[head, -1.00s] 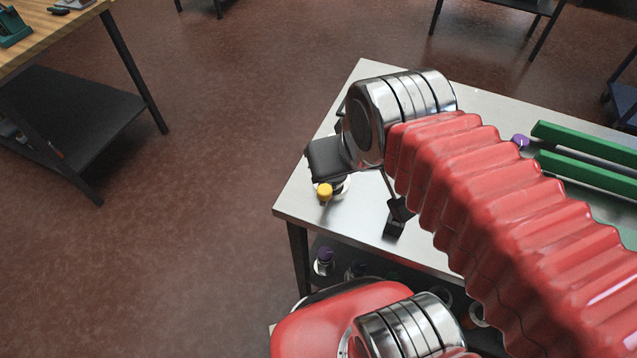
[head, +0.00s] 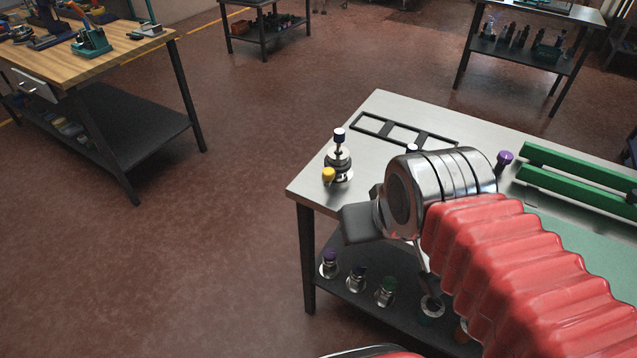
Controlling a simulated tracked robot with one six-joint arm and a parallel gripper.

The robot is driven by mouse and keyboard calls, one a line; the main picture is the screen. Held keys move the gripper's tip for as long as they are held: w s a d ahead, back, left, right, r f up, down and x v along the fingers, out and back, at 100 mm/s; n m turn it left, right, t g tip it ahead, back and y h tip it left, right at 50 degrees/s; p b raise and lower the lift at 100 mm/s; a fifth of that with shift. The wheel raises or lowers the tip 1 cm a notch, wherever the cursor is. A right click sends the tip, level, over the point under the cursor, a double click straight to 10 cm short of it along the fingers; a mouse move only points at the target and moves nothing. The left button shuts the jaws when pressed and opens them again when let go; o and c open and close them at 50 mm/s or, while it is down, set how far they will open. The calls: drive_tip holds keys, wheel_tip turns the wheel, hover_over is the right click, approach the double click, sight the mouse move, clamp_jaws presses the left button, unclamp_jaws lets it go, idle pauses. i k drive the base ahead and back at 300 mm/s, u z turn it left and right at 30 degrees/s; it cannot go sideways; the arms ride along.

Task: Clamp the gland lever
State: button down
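A small metal fitting (head: 338,160) stands upright near the left corner of the steel table (head: 316,180). I cannot tell which part is the gland lever. My arm reaches in from the right, with its wrist over the table's front edge, right of and nearer than the fitting.
A flat black frame (head: 402,132) lies behind the fitting. A purple-capped piece (head: 504,160) and green rails (head: 575,180) are at the right. Several capped fittings stand on the lower shelf (head: 345,290). A wooden bench (head: 95,50) stands far left; floor between is clear.

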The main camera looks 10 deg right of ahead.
sight(329, 173)
drive_tip(key=k, duration=0.25)
drive_tip(key=z, duration=0.6)
drive_tip(key=i, duration=0.8)
drive_tip(key=u, duration=2.55)
